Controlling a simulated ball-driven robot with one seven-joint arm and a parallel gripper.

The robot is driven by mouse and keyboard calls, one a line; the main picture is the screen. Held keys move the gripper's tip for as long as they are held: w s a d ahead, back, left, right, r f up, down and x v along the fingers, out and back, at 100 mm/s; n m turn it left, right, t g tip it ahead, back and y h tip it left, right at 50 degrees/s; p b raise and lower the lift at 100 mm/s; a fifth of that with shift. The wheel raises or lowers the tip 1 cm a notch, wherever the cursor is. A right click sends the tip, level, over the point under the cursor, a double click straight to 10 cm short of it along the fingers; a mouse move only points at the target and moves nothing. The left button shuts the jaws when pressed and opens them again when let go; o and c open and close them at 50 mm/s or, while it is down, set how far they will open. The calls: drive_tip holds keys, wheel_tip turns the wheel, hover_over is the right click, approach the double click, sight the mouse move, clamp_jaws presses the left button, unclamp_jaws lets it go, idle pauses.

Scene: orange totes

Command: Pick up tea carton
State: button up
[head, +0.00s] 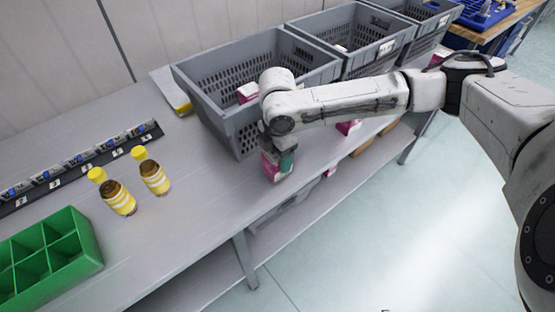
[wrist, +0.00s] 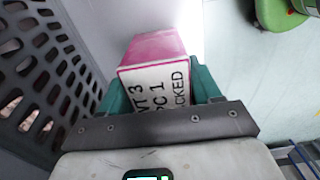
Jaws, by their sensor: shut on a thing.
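The tea carton (head: 274,168) is a pink box at the front edge of the grey table in the head view. In the wrist view the carton (wrist: 153,62) shows a pink side and a white face with black print. My gripper (head: 281,160) is above and around it, with teal fingers (wrist: 160,94) on both sides of the carton. It is shut on the carton. I cannot tell whether the carton is clear of the table. Part of the carton is hidden by the gripper.
A grey perforated crate (head: 240,125) stands right behind the gripper, with a pink box (head: 247,92) inside. More grey crates (head: 360,30) stand to the right. Two yellow-capped bottles (head: 118,197) and a green divided tray (head: 85,245) are at left. Table space between bottles and carton is clear.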

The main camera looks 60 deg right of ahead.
drive_tip(key=s+a+r+p, duration=0.4)
drive_tip(key=s+r, duration=0.7)
drive_tip(key=s, duration=0.2)
drive_tip(key=shift+s+r, duration=0.15)
drive_tip(key=shift+r, duration=0.15)
